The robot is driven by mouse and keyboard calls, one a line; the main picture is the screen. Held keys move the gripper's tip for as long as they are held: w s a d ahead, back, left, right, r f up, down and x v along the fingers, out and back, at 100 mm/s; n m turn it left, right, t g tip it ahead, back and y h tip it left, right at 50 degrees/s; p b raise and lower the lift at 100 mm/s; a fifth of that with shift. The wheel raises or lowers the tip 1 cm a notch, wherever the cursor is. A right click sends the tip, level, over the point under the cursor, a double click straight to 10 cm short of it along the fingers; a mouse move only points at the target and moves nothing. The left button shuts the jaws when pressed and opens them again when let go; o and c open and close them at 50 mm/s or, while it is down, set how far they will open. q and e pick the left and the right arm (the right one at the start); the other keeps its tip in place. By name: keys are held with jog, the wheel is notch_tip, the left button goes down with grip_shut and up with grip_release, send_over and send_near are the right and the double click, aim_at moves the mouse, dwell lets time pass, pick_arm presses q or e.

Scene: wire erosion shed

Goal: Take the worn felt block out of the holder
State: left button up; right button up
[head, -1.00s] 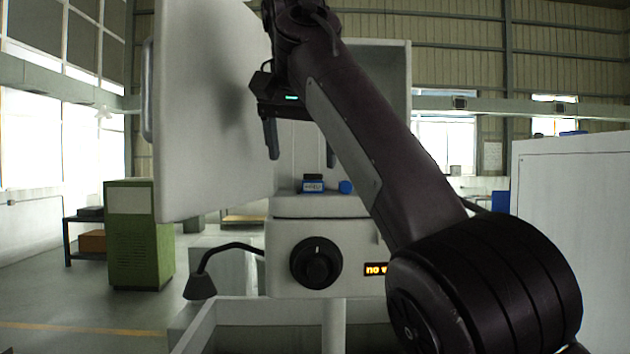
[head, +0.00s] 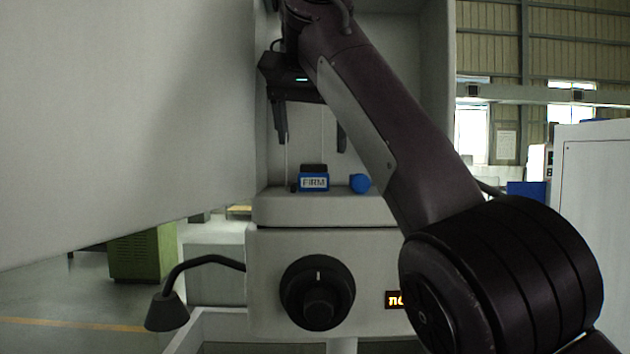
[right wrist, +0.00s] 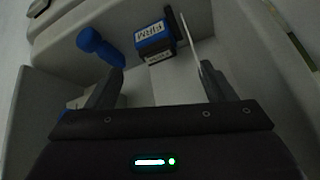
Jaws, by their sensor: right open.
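A blue block marked FIRM (head: 314,183) with a dark top stands on a pale ledge inside the open cabinet. It also shows in the right wrist view (right wrist: 152,36), with a dark piece carrying a small white label against it. I cannot tell which part is the worn felt and which the holder. My right gripper (head: 312,146) is open and empty, above the block in the head view. In the right wrist view, the block lies beyond the open fingertips (right wrist: 162,70), with no contact seen. My left gripper is not in view.
A blue rounded knob (head: 360,184) sits right of the block. A thin pale rod (right wrist: 190,45) stands close to the block. The large open door (head: 120,110) fills the left. Below the ledge are a black dial (head: 318,292) and a bent-arm lamp (head: 168,310).

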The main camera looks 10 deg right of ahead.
aim_at(314, 168)
jog(key=shift+f+b, duration=0.35)
jog(key=shift+f, duration=0.6)
jog(key=b+x, duration=0.1)
jog(key=x, duration=0.3)
jog(key=shift+w+d, duration=0.2)
jog(key=shift+w+d+f+b, duration=0.1)
jog(key=shift+w+f+b, duration=0.2)
jog(key=shift+s+r, duration=0.1)
jog(key=shift+s, duration=0.1)
jog(key=shift+c, duration=0.6)
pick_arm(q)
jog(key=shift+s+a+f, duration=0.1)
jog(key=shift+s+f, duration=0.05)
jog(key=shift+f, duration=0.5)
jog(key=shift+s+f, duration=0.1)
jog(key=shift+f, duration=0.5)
pick_arm(e)
jog(key=c, duration=1)
